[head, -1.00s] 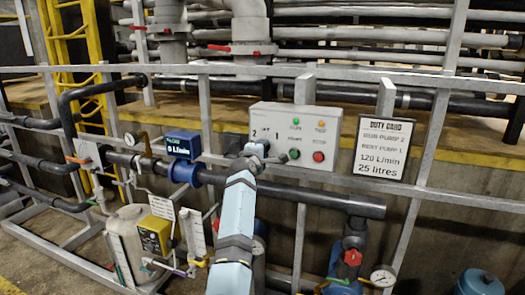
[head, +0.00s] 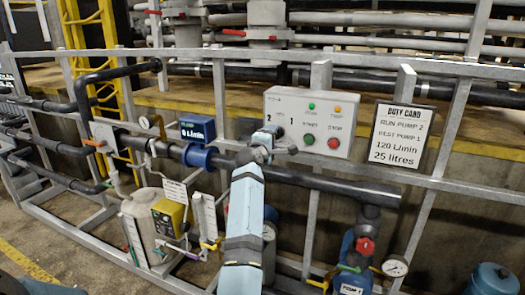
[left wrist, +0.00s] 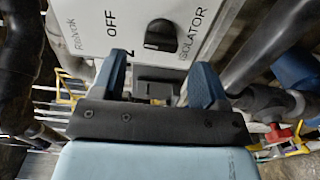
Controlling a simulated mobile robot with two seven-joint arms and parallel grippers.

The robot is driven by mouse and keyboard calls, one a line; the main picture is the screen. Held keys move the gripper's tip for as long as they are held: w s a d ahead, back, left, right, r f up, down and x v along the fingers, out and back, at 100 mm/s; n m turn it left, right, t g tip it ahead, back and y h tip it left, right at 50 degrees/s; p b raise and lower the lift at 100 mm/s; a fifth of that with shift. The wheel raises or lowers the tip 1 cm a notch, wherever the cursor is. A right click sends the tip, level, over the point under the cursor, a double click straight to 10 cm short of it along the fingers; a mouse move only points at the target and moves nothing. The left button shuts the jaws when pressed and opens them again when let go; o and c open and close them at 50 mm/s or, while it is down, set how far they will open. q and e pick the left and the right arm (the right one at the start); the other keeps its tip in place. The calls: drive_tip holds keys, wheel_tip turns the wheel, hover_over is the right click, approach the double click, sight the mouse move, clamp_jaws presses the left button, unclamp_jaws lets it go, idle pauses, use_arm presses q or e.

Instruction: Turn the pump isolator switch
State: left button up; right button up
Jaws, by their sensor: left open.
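A black rotary isolator knob (left wrist: 162,36) sits on a pale panel (left wrist: 88,28) in the left wrist view, with printed words "OFF" and "ISOLATOR" beside it. My left gripper (left wrist: 165,78) is open, its two blue fingers apart in front of the panel, with the knob beyond them and no visible contact. In the head view my left gripper (head: 272,143) is at the lower left of the grey control box (head: 335,105) and covers part of it. I cannot clearly make out the isolator knob there. My right gripper is out of view.
The box carries lamps and a red stop button (head: 334,143). A duty card (head: 399,133) hangs to its right. A black pipe (head: 330,184) with a blue flow meter (head: 197,129) crosses below. A pressure gauge (head: 395,265) and grey frame rails stand close by.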

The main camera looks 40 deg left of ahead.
use_arm(q)
drive_tip(key=b+v, duration=0.1)
drive_tip(key=v, duration=0.8)
